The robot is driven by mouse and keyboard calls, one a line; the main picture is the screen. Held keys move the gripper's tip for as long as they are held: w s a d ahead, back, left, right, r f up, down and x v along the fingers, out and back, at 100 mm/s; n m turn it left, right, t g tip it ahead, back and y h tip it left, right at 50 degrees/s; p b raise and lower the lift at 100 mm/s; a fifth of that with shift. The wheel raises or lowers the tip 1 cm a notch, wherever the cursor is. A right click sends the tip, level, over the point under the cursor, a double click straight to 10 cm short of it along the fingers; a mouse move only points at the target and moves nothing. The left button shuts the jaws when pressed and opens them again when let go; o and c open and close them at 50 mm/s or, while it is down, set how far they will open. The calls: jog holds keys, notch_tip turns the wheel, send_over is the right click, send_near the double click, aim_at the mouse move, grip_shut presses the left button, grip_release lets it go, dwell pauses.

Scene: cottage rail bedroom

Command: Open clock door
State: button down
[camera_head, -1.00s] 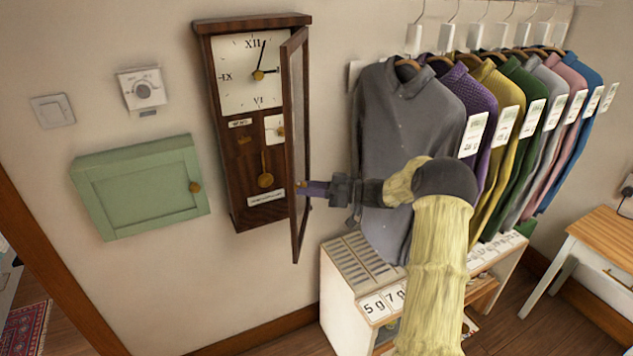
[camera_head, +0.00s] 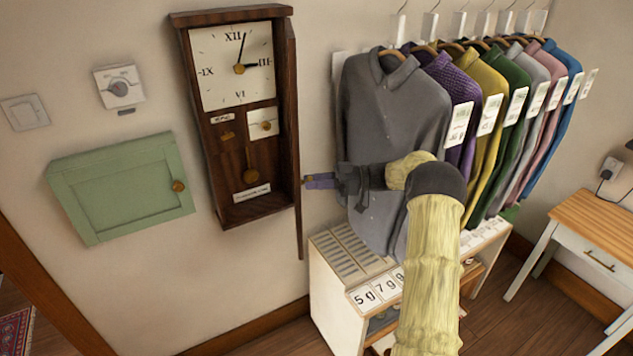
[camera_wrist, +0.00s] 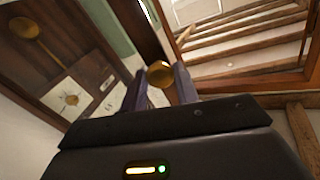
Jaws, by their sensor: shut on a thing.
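The wall clock (camera_head: 226,175) has a dark wooden case, a white dial and a brass pendulum. Its narrow door (camera_head: 297,130) stands open on the right side, seen almost edge-on in the head view, so its pane is hidden there. My gripper (camera_head: 306,181) reaches in from the right at the door's lower half. In the wrist view, the round brass door knob (camera_wrist: 159,74) sits between the two fingers of my gripper (camera_wrist: 162,86), which is shut on it. The pendulum (camera_wrist: 24,27) and a small dial (camera_wrist: 71,99) inside the case also show there.
Several shirts on hangers (camera_head: 395,110) hang close behind my gripper, right of the clock. A white shelf unit (camera_head: 335,300) stands below them. A green wall cabinet (camera_head: 122,190) is left of the clock. A wooden-topped table (camera_head: 595,228) stands at far right.

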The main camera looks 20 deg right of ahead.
jog(key=c, duration=1.3)
grip_release()
jog(key=shift+r, duration=0.2)
jog(key=shift+o, duration=1.2)
jog(key=shift+f, duration=0.1)
notch_tip(320, 180, up, 10)
jog(key=b, duration=0.4)
